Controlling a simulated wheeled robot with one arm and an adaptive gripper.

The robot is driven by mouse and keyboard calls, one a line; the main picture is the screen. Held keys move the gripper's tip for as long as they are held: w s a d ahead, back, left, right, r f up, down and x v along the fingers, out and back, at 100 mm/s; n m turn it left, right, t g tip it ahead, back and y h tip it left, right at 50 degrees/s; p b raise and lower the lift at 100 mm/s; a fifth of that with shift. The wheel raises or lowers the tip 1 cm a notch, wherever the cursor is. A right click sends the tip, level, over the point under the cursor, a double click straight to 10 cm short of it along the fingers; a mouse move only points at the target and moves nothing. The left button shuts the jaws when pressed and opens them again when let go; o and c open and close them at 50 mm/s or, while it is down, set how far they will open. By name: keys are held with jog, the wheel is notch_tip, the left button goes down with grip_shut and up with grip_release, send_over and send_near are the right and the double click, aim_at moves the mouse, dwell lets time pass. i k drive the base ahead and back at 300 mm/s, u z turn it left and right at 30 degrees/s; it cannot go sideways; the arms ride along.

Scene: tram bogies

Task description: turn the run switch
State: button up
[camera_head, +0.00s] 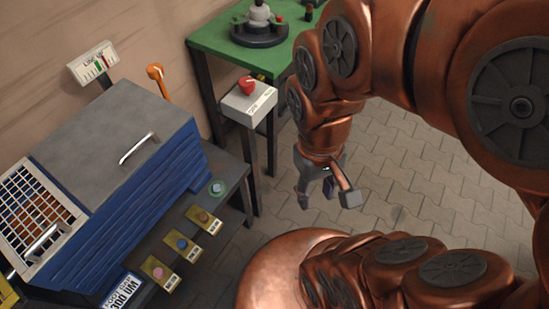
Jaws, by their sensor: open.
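A red knob (248,86), which looks like the run switch, sits on top of a pale grey box (240,105) on a dark post, just in front of the green table. The box has a small label on its front face, too small to read. My gripper (327,203) is open and empty, pointing down over the paved floor. It is to the right of the box and nearer to me, apart from it. The knob is not covered by my arm.
A blue cabinet (150,207) with a grey lid and handle stands at left. A mesh guard (35,215), an orange lever (156,75) and a gauge sign (93,64) adjoin it. A green table (215,42) carries a round fixture (259,30). Paved floor (400,190) is clear at right.

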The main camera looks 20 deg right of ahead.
aim_at(247, 85)
jog(key=z, duration=0.05)
jog(key=k, duration=1.3)
jog(key=u, duration=0.8)
